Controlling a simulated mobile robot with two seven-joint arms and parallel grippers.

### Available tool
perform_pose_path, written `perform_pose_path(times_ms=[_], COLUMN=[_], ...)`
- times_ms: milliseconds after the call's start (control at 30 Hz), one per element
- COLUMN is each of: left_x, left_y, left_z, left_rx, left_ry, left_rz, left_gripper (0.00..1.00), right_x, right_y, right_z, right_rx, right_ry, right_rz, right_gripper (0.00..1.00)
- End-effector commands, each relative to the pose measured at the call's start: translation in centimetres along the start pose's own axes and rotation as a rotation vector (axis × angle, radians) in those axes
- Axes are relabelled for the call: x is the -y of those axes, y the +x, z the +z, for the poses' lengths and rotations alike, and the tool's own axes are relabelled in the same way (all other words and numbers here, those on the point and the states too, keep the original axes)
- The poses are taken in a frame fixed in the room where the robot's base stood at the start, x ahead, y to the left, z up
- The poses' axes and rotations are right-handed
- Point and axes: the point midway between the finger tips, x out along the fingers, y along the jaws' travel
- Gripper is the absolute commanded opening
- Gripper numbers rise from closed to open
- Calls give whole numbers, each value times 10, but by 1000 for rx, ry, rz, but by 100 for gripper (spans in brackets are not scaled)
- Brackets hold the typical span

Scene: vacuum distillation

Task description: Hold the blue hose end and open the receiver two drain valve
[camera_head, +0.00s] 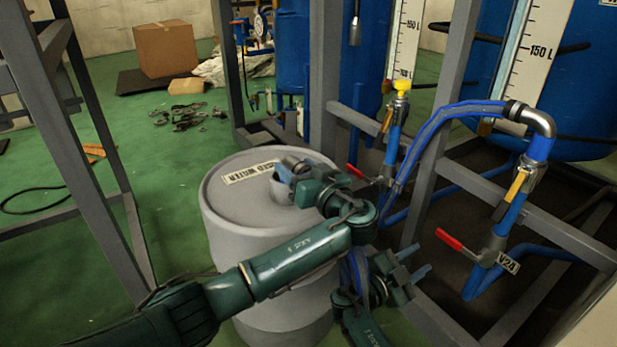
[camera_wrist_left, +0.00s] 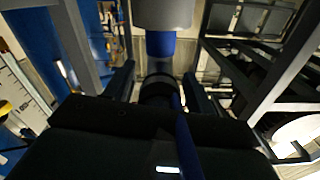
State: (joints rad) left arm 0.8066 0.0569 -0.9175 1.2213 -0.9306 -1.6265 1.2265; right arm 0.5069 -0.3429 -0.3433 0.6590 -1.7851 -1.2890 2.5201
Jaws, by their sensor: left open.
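My left gripper (camera_head: 290,178) is over the top of the grey-white barrel (camera_head: 235,225). It is open. A grey fitting (camera_head: 289,190) is beside its fingers. In the left wrist view, a blue hose end (camera_wrist_left: 160,44) with a grey collar (camera_wrist_left: 163,12) is ahead of and between the two open fingers (camera_wrist_left: 160,82); contact is not clear. My right gripper (camera_head: 414,263) is low, right of the barrel, with its fingers apart and empty. A red-handled valve (camera_head: 480,254) labelled V24 is on the right, apart from that gripper. Which valve is receiver two's drain is not readable.
Grey frame posts (camera_head: 436,120) and rails stand close on the right. Blue hoses (camera_head: 425,135) loop to a metal elbow (camera_head: 535,120). Another red-handled valve (camera_head: 357,172) is behind the barrel. A cardboard box (camera_head: 166,50) and loose tools (camera_head: 185,115) lie on the green floor.

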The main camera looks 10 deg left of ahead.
Motion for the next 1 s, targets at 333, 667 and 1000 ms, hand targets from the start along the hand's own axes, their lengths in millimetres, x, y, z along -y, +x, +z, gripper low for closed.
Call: perform_pose_path(times_ms=[333, 667, 1000], left_x=[0, 0, 0], left_y=[5, 5, 4], left_z=[0, 0, 0], left_rx=[0, 0, 0], left_ry=[0, 0, 0], left_rz=[0, 0, 0], left_gripper=[56, 30, 3], right_x=[0, 0, 0], right_y=[0, 0, 0], right_z=[0, 0, 0], right_rx=[0, 0, 0], right_ry=[0, 0, 0], right_rz=[0, 0, 0], right_gripper=[36, 36, 36])
